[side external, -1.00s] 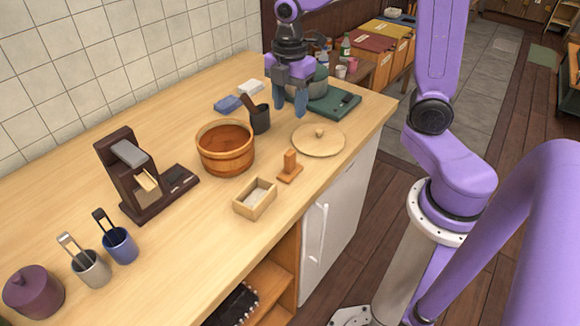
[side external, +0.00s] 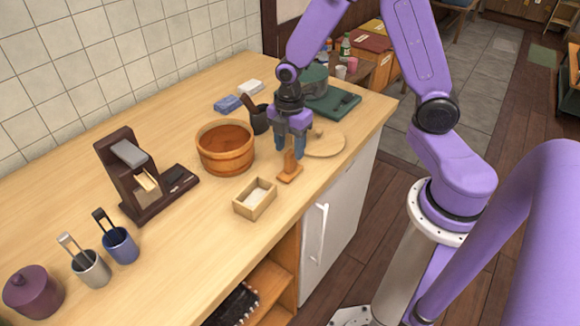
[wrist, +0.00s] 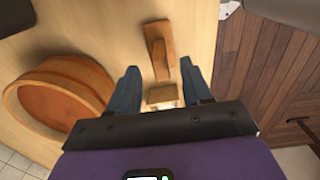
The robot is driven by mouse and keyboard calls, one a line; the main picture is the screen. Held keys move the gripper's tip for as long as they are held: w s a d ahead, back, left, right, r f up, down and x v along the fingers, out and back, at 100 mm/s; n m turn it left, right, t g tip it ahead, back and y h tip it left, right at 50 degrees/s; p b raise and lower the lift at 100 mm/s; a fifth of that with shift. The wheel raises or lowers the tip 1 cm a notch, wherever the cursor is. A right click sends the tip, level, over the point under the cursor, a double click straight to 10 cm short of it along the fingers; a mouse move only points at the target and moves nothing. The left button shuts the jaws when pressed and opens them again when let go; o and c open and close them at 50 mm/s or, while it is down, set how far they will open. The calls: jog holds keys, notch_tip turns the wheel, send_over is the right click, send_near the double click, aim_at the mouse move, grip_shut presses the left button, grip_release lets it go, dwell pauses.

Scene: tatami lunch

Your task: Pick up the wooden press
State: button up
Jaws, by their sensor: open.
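The wooden press (side external: 289,171) is a small orange-brown piece with a flat base and an upright handle. It stands on the counter between the round wooden tub and the counter's front edge. My gripper (side external: 290,152) is just above it, pointing down, with blue fingers at about the height of the handle's top. In the wrist view the press (wrist: 159,55) lies between and beyond the open fingers of my gripper (wrist: 162,85). I cannot tell whether a finger touches it.
A round wooden tub (side external: 225,160) stands to the left of the press, and a small wooden box (side external: 244,208) in front of it. A round wooden lid (side external: 328,146) lies just behind. A dark cup (side external: 259,122) and a green board (side external: 345,108) are farther back.

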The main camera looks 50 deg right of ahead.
aim_at(290, 152)
jog(key=shift+f, duration=2.55)
grip_shut()
